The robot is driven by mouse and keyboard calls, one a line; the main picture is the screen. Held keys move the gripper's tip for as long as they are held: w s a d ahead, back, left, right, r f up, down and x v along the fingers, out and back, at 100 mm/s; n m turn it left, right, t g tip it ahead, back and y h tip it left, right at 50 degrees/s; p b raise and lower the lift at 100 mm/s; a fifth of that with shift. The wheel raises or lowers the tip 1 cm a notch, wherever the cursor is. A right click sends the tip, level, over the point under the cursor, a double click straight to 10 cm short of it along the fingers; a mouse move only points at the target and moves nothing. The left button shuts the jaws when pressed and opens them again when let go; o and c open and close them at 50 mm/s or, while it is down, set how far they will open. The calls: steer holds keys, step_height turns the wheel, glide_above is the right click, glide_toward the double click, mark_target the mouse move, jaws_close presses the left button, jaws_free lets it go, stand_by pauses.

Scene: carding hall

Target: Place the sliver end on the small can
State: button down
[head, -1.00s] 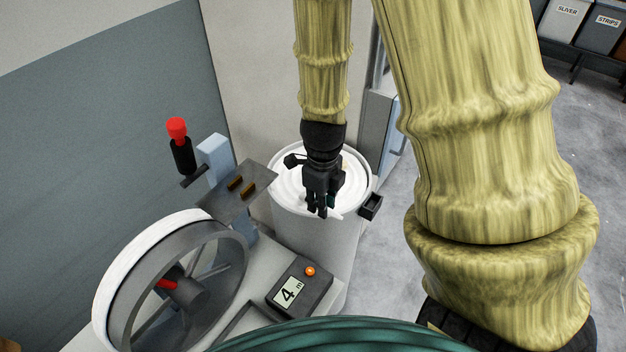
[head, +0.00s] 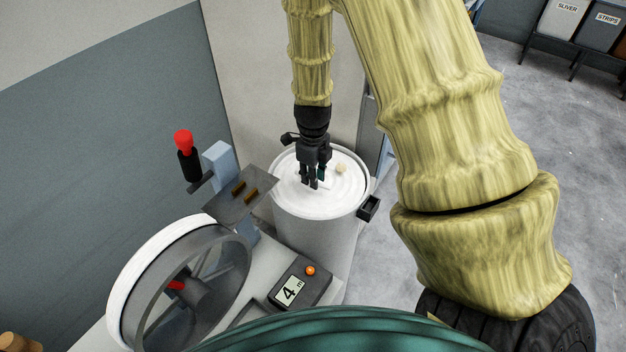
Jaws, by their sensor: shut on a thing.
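The small can (head: 310,235) is a pale grey cylinder with white coiled sliver (head: 345,190) filling its top. My gripper (head: 313,185) points down over the can's top, left of its middle. It is shut on the sliver end, which is mostly hidden by the fingers at this size. I cannot tell whether the fingertips touch the coils. A small cream-coloured piece (head: 341,168) lies on the coils to the right of my gripper.
A wheel with a white rim (head: 150,275) and a counter reading 4 m (head: 300,288) stand at front left. A metal plate (head: 240,194) and a red-topped handle (head: 184,145) are left of the can. Bins labelled SLIVER (head: 562,18) and STRIPS (head: 603,30) stand far right. Floor at right is clear.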

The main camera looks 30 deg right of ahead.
steer(key=shift+f+p, duration=0.5)
steer(key=shift+f, duration=0.9)
steer(key=shift+f, duration=0.1)
steer(key=c, duration=1.3)
jaws_free()
steer(key=shift+c, duration=0.2)
step_height(320, 180, up, 12)
steer(key=b, duration=0.3)
steer(key=shift+b, duration=0.3)
